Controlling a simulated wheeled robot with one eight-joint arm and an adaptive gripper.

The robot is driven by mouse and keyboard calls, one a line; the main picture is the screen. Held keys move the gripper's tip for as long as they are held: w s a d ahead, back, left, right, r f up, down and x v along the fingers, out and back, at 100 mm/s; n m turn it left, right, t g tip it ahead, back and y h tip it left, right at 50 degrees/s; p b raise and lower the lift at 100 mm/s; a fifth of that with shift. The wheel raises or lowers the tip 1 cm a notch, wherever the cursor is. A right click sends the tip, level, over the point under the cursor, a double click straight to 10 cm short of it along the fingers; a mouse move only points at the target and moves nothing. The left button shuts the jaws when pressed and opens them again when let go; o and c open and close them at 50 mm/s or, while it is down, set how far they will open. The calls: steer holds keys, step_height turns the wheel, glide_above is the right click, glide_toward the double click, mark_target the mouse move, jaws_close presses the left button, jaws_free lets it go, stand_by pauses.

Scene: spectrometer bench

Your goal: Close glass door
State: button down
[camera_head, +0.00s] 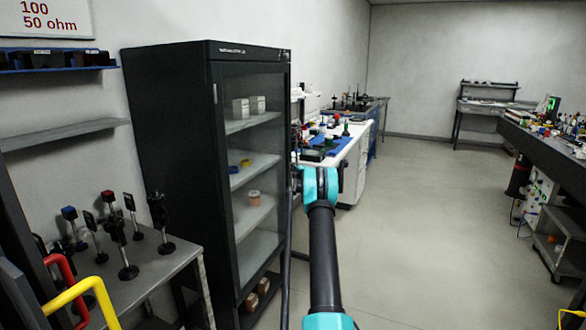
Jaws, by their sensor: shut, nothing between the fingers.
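A tall black cabinet (170,140) stands against the left wall. Its front is a dark-framed glass door (262,92), with pale shelves visible behind it. The door looks flush or nearly flush with the cabinet front; I cannot tell whether a small gap is left. My arm reaches forward from the bottom of the picture, and its teal joint is just right of the door's right edge. My gripper's fingers cannot be made out; they are hidden beyond the arm or the door edge. I cannot tell whether they touch the door.
The shelves hold small white boxes (248,106) and other small items. A metal table (150,268) with several post-mounted optics stands at the near left. A white bench (350,150) is behind the arm. A dark bench (545,148) runs along the right. The floor (440,220) between is clear.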

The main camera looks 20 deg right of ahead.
steer(key=s, duration=1.2)
steer(key=s+a+r+m+h, duration=0.45)
steer(key=s+r+m, duration=0.3)
steer(key=r, duration=0.25)
steer(key=s+a+r+m+g+h, duration=0.1)
steer(key=s+a+m+g, duration=0.15)
steer(key=s, duration=0.35)
steer(key=s+a+m+g+h, duration=0.1)
steer(key=s+m+h, duration=0.15)
steer(key=s, duration=0.35)
steer(key=s+a+f+m+g+y, duration=0.1)
steer(key=s+a+f, duration=0.5)
steer(key=s, duration=0.8)
steer(key=s+a+f+m+g+y, duration=0.2)
steer(key=s+a+f+g+y, duration=0.2)
steer(key=s+a, duration=0.6)
steer(key=s+a+f+m+g+y, duration=0.2)
steer(key=s+a+f+g, duration=0.3)
steer(key=s, duration=1.5)
steer(key=a+f+y, duration=0.1)
steer(key=a+f, duration=0.2)
steer(key=f, duration=0.2)
steer(key=shift+s+f, duration=0.15)
steer(key=shift+f, duration=0.1)
steer(key=shift+m, duration=0.25)
